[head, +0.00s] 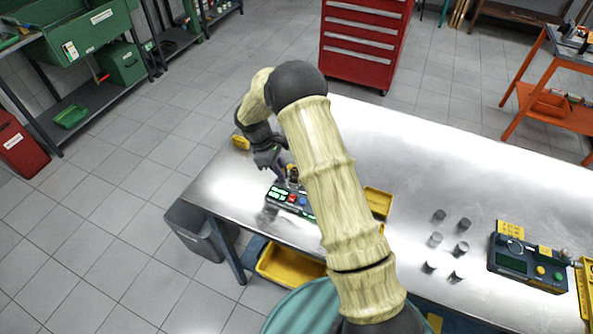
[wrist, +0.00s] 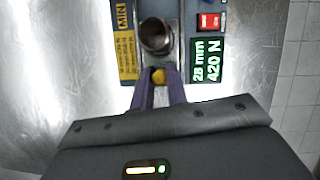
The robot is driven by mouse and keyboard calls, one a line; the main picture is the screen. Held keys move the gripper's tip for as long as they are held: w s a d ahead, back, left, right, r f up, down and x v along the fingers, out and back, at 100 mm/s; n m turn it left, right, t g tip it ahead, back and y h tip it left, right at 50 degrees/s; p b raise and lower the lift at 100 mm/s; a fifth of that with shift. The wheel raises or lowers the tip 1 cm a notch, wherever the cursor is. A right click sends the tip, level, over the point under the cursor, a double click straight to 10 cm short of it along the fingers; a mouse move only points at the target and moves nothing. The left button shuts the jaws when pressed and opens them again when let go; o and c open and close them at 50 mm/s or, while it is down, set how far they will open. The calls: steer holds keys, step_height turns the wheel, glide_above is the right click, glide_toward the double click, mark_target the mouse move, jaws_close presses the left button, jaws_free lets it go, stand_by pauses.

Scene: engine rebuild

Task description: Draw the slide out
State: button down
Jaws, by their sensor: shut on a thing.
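A small machine (head: 291,200) with green lit displays and a red button stands near the left end of the metal table. In the head view my arm partly hides the machine.
Several grey cylinders (head: 437,240) stand on the metal table (head: 440,170) to the right. A device with a screen (head: 528,264) sits at the far right. A yellow tray (head: 378,202) lies behind my arm. The table's left edge is close to the machine.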

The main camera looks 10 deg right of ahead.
steer(key=shift+w+a+r, duration=0.15)
steer(key=shift+w+a, duration=0.05)
steer(key=c, duration=1.4)
jaws_free()
steer(key=b+v, duration=0.2)
steer(key=v, duration=1.5)
steer(key=shift+w+a+r+b, duration=0.1)
steer(key=shift+b, duration=0.3)
